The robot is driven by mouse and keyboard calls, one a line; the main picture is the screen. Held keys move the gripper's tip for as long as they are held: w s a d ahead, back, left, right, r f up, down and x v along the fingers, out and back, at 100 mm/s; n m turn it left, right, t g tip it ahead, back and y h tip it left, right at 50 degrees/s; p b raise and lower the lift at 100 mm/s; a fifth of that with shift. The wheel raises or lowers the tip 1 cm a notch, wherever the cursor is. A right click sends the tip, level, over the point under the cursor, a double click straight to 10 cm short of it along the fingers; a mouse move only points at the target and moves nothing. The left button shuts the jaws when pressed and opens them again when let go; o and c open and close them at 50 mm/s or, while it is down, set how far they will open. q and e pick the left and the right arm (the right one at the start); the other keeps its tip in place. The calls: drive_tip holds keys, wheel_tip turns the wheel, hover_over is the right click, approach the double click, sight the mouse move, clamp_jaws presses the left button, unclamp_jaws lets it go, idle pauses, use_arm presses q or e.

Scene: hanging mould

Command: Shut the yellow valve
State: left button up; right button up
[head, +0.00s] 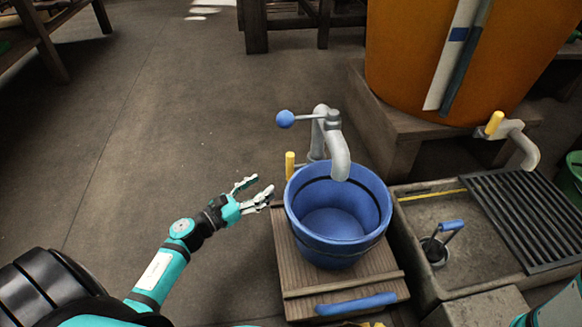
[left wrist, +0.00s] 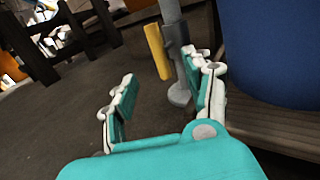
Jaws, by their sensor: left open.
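A yellow valve handle (head: 290,165) stands upright at the left of the grey standpipe (head: 318,140), just behind the blue bucket (head: 338,215). In the left wrist view the yellow handle (left wrist: 158,52) is beside the grey pipe, beyond my fingertips and nearer the right-hand finger. A second yellow handle (head: 494,123) is on the grey tap of the orange barrel. My left gripper (head: 260,189) is open and empty, left of the bucket and short of the standpipe's handle, with no contact visible. My right gripper is out of view.
The bucket stands on a wooden platform (head: 345,288) with a blue bar at its front. A blue-knobbed lever (head: 285,119) juts left from the standpipe top. A stone sink (head: 440,205) and orange barrel (head: 410,60) are at right. The floor at left is clear.

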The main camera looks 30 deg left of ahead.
sight(288, 169)
use_arm(q)
drive_tip(key=x, duration=1.2)
drive_tip(key=shift+b, duration=0.35)
drive_tip(key=shift+s, duration=0.1)
